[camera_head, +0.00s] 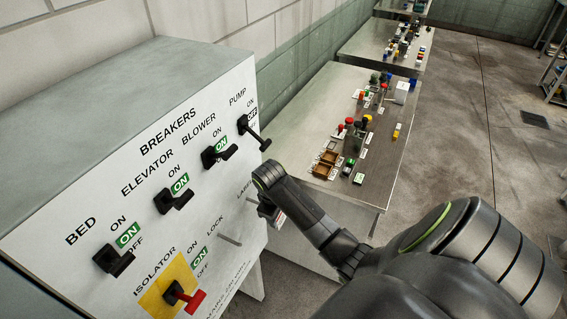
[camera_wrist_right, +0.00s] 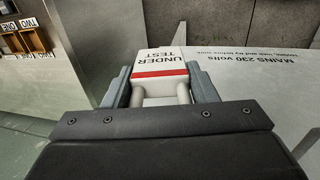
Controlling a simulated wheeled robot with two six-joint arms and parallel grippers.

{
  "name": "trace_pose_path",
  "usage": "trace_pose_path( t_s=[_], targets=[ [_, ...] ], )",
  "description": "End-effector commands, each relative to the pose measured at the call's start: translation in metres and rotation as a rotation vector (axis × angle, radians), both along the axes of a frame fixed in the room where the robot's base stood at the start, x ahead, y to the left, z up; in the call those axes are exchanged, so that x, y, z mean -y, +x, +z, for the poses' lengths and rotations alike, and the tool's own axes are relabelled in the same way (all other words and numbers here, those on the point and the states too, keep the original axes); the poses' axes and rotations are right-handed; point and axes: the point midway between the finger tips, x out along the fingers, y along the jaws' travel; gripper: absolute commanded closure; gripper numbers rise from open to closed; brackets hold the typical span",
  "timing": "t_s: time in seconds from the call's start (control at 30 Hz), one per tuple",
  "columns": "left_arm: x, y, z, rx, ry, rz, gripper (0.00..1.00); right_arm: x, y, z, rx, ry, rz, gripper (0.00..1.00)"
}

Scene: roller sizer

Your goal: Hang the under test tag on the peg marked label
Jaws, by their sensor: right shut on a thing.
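The under test tag (camera_wrist_right: 160,62) is white with a red stripe and black lettering. In the right wrist view it sits between the two fingers of my right gripper (camera_wrist_right: 160,92), which is shut on it. In the head view my right gripper (camera_head: 268,211) is at the right edge of the breaker panel, close to the word LABEL. The peg marked label (camera_head: 252,200) shows only as a small piece beside the gripper; the rest is hidden. I cannot tell whether the tag touches it. My left gripper is not in view.
The breaker panel (camera_head: 75,212) carries several black switches and a red isolator handle (camera_head: 194,301) on a yellow plate. A bare peg (camera_head: 229,240) sticks out under LOCK. The pump switch (camera_head: 262,140) juts out above my gripper. A bench (camera_head: 300,118) with small parts stands behind.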

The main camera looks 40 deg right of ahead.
Motion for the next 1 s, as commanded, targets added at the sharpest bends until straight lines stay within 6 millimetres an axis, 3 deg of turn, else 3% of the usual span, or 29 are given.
trace_pose_path(
  t_s=[1.0],
  targets=[
    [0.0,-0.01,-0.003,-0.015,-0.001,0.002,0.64,-0.023,0.053,-0.009,0.0,0.0,0.001,0.76]
  ],
)
